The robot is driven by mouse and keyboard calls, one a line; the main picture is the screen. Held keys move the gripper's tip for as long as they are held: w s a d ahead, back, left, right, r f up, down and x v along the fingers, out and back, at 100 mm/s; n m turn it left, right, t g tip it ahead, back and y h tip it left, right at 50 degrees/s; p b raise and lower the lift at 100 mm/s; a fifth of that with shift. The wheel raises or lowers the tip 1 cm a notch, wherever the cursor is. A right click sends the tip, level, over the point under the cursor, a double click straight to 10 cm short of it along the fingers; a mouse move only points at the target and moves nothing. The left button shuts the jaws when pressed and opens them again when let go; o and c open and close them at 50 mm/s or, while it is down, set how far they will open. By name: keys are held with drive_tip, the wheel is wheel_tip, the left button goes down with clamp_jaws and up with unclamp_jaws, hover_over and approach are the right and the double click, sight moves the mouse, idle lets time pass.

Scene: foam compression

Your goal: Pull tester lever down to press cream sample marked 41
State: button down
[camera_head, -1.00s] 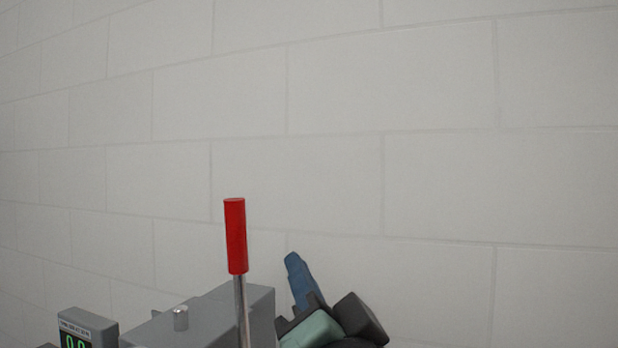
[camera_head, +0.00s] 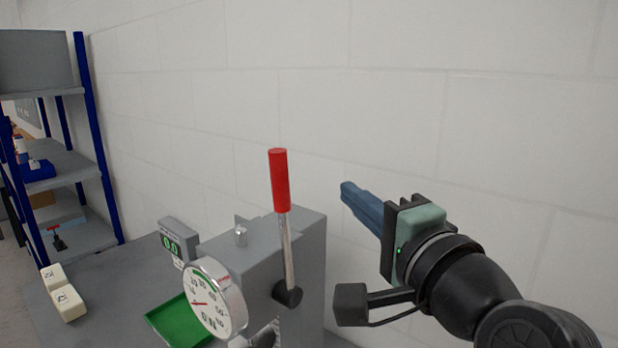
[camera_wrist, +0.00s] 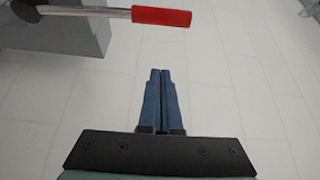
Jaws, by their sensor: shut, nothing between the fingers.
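The tester (camera_head: 310,250) is a grey box-shaped press with a round dial gauge (camera_head: 213,298) on its front. Its lever points up, with a red grip (camera_head: 279,180) on a metal rod (camera_head: 289,250). The red grip also shows at the top of the wrist view (camera_wrist: 161,16). My gripper (camera_head: 347,190) has blue fingers and is shut and empty. It is to the right of the lever, apart from it. Its closed fingers (camera_wrist: 160,75) point toward the lever in the wrist view. Whether a sample sits in the press is hidden.
Two cream blocks (camera_head: 68,303) with marks too small to read surely lie on the grey bench at left. A green tray (camera_head: 172,322) is beside the gauge. A digital display (camera_head: 173,246) stands behind it. A blue-posted shelf (camera_head: 98,150) is at far left; a white wall is behind.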

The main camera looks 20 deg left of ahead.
drive_tip(key=w+a+p, duration=0.4)
drive_tip(key=a+p, duration=0.2)
drive_tip(key=a, duration=0.2)
idle(0.4)
drive_tip(key=shift+a, duration=0.15)
